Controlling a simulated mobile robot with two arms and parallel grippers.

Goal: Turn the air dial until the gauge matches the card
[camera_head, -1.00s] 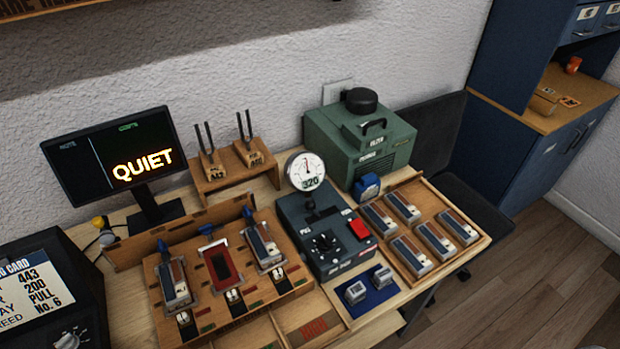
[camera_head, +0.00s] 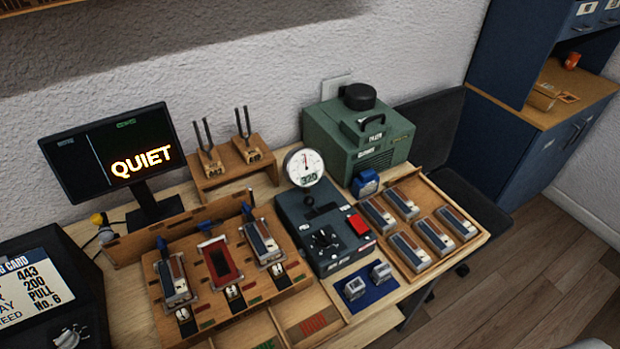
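The air box (camera_head: 350,262) is a dark grey unit in the middle of the bench, with a black dial (camera_head: 323,239) on its top panel and a red button (camera_head: 358,224) at its right. A round white gauge (camera_head: 304,166) stands on it and its display seems to read 320. The card (camera_head: 28,290) is at the left edge, partly cut off, with 443, 200, PULL and No. 6 legible. Neither gripper is clearly in view, and nothing touches the dial.
A monitor (camera_head: 112,153) reads QUIET. Tuning forks stand in a wooden holder (camera_head: 238,178). A green machine (camera_head: 357,140) is behind the air box. A wooden tray (camera_head: 453,204) of several blocks is at right. A wooden rack (camera_head: 205,262) with levers is at left.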

